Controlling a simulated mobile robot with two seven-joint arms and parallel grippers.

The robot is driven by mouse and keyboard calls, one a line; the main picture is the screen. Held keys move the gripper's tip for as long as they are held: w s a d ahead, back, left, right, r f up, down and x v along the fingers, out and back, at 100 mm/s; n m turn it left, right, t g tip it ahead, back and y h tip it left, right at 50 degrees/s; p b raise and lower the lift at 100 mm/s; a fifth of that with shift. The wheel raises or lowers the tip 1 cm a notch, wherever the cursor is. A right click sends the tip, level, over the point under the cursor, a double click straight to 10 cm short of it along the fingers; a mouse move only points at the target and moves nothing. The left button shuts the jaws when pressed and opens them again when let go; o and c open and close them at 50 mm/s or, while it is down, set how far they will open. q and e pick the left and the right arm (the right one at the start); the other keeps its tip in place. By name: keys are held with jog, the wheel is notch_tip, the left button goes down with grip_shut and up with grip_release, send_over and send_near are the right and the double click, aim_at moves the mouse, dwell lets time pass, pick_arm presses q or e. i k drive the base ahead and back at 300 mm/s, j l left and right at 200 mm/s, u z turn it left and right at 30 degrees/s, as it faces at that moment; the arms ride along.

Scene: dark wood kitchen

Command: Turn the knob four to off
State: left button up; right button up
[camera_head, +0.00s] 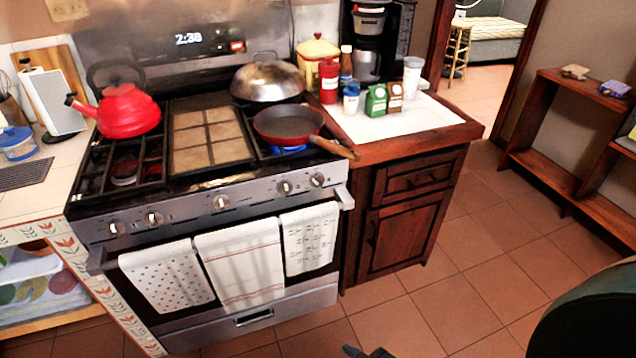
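The stove (210,215) has a row of several knobs on its silver front panel. The fourth knob from the left (284,187) is right of centre; its exact angle is too small to read. The last knob (317,179) is just right of it. A blue flame (290,150) shows under a red frying pan (289,124) on the right burner. A small dark piece at the bottom edge, perhaps the tip of my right gripper (366,352), is well below and away from the knobs; its opening cannot be made out. My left gripper is not in view.
The pan's wooden handle (334,148) juts out over the stove's front right edge. A red kettle (126,109) and a domed lid (267,79) stand on the stove. Towels (240,268) hang on the oven handle. The tiled floor (455,290) is clear at right of the stove.

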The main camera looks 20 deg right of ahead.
aim_at(317, 180)
jog(key=l+z, duration=0.3)
jog(key=l, duration=1.25)
jog(key=i+l+z, duration=0.15)
jog(key=i+l, duration=0.45)
jog(key=l, duration=0.1)
